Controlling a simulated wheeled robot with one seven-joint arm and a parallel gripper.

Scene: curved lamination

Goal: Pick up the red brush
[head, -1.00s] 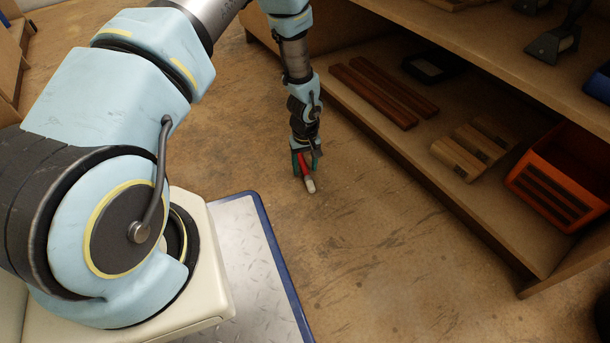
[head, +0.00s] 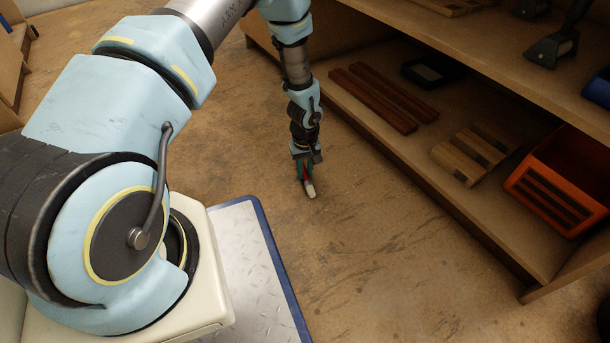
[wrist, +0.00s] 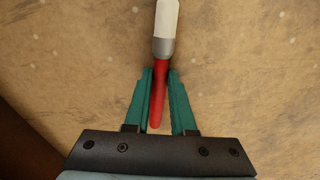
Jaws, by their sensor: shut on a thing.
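The red brush has a red handle, a grey metal band and a pale tip. In the wrist view the brush (wrist: 161,75) runs up and down the picture, its handle between the two green fingers of my gripper (wrist: 160,78) and its pale tip pointing away. In the head view the brush (head: 310,189) shows at the end of my arm, with only its pale tip clear and a little red above it. My gripper (head: 304,168) is shut on the handle, low over the brown floor. I cannot tell if the brush touches the floor.
A wooden shelf unit (head: 470,212) stands to the right. Its lower shelf holds dark red wooden strips (head: 385,95), a slatted wooden block (head: 475,152), a black tray (head: 432,71) and an orange bin (head: 562,180). The floor (head: 380,250) between my base and the shelf is clear.

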